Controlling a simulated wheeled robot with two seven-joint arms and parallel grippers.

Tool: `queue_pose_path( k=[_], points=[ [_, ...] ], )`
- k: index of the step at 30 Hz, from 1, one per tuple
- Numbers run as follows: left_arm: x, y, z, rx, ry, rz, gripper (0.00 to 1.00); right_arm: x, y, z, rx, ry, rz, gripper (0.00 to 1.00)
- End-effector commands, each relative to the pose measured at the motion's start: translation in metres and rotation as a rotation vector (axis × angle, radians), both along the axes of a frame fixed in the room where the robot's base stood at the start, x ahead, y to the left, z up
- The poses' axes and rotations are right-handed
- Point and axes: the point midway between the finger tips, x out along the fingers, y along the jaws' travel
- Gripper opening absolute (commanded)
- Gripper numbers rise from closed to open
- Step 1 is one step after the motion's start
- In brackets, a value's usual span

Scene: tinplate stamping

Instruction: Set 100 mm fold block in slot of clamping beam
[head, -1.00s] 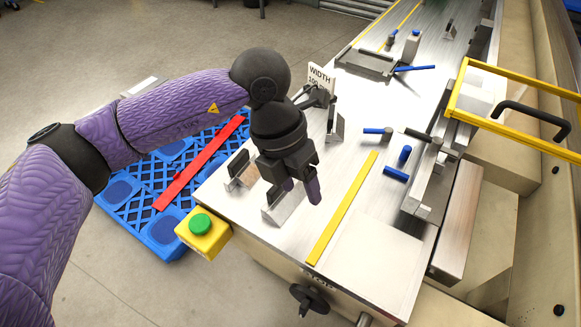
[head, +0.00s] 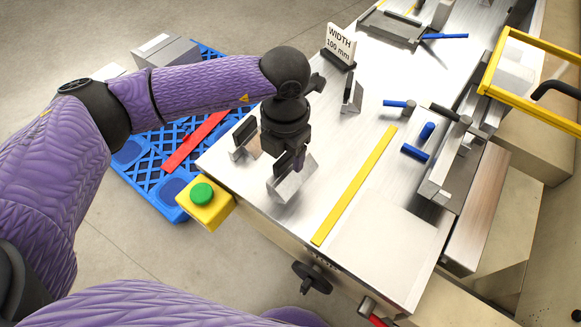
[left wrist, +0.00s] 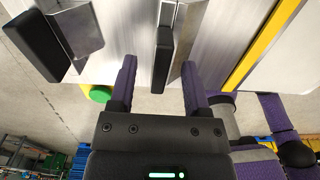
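Metal fold blocks with dark grips stand on the steel table: one (head: 246,139) at the left, one (head: 290,186) under my left gripper, one (head: 353,94) farther back. A sign (head: 340,42) reads "WIDTH 100 mm"; no width marks are legible on the blocks. My left gripper (head: 299,165) points down at the near block. In the left wrist view its open fingers (left wrist: 158,70) stand on either side of the block's black grip (left wrist: 162,60), with gaps visible. The clamping beam (head: 447,160) lies at the right; its slot cannot be made out clearly. My right gripper is out of view.
A yellow strip (head: 355,187) lies between the near block and the beam. Blue-handled pieces (head: 415,152) lie beside the beam. A yellow guard frame (head: 530,45) rises at the right. A green button on a yellow box (head: 203,201) sits at the table's left corner.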

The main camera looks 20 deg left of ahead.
Motion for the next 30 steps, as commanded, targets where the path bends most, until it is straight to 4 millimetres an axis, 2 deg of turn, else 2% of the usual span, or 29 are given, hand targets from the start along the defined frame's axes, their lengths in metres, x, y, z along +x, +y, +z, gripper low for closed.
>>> queue_pose_path(
  k=[1, 7, 9, 30],
  points=[
    [0.0, -0.0001, 0.0003, 0.0, 0.0, 0.0, 0.51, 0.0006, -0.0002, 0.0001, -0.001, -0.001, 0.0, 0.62],
    [-0.0001, -0.0002, 0.0004, -0.001, 0.0, 0.0, 0.09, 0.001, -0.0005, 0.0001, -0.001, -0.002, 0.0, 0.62],
    [-0.0001, -0.0002, 0.0005, -0.001, 0.0, 0.0, 0.0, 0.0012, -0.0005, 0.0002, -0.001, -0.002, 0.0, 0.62],
    [0.0, -0.0002, 0.0007, -0.001, -0.001, 0.0, 0.0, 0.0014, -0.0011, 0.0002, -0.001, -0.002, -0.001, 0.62]
  ],
)
